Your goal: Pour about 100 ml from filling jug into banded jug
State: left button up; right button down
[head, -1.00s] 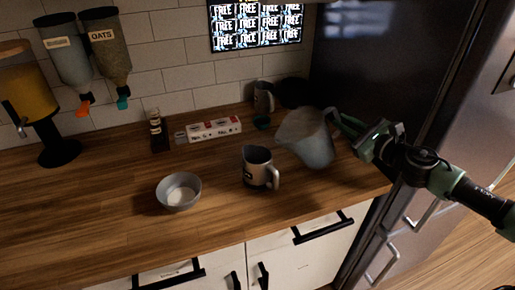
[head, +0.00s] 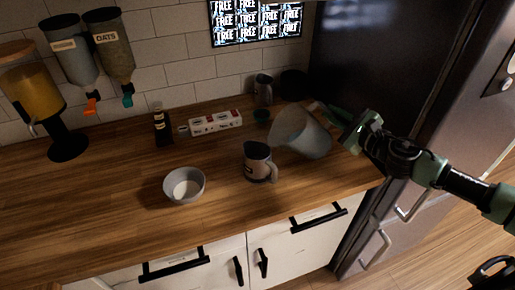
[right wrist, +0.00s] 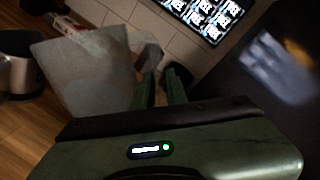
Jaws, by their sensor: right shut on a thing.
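The filling jug (head: 304,136) is a large grey translucent jug, tilted with its mouth to the left. My right gripper (head: 342,119) is shut on its handle, which also shows in the right wrist view (right wrist: 147,50). The banded jug (head: 257,163) is small and grey with a light band and a handle on its right. It stands upright on the counter, just left of the filling jug's mouth, and shows at the left edge of the right wrist view (right wrist: 17,66). No stream and no liquid level can be made out. My left gripper is not in view.
A grey bowl (head: 184,186) stands left of the banded jug. Behind are a white box (head: 216,122), a dark bottle (head: 162,126) and another jug (head: 264,90). Dispensers (head: 68,146) stand at the far left; a dark fridge (head: 420,75) is on the right. The left front counter is clear.

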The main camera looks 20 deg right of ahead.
jog(key=shift+a+r+n+h+p, duration=0.1)
jog(key=shift+a+r+n+p, duration=0.25)
jog(key=shift+r+p, duration=0.45)
jog(key=shift+a+r+n+h+p, duration=0.1)
jog(key=shift+a+r+n+p, duration=0.3)
jog(key=shift+p, duration=0.85)
jog(key=shift+a+r+n+h+p, duration=0.1)
jog(key=shift+a+r+n+p, duration=0.15)
jog(key=shift+r+p, duration=0.6)
dwell(0.4)
jog(key=shift+a+r+n+p, duration=0.5)
jog(key=shift+a+p, duration=0.1)
jog(key=shift+p, duration=0.9)
dwell(2.2)
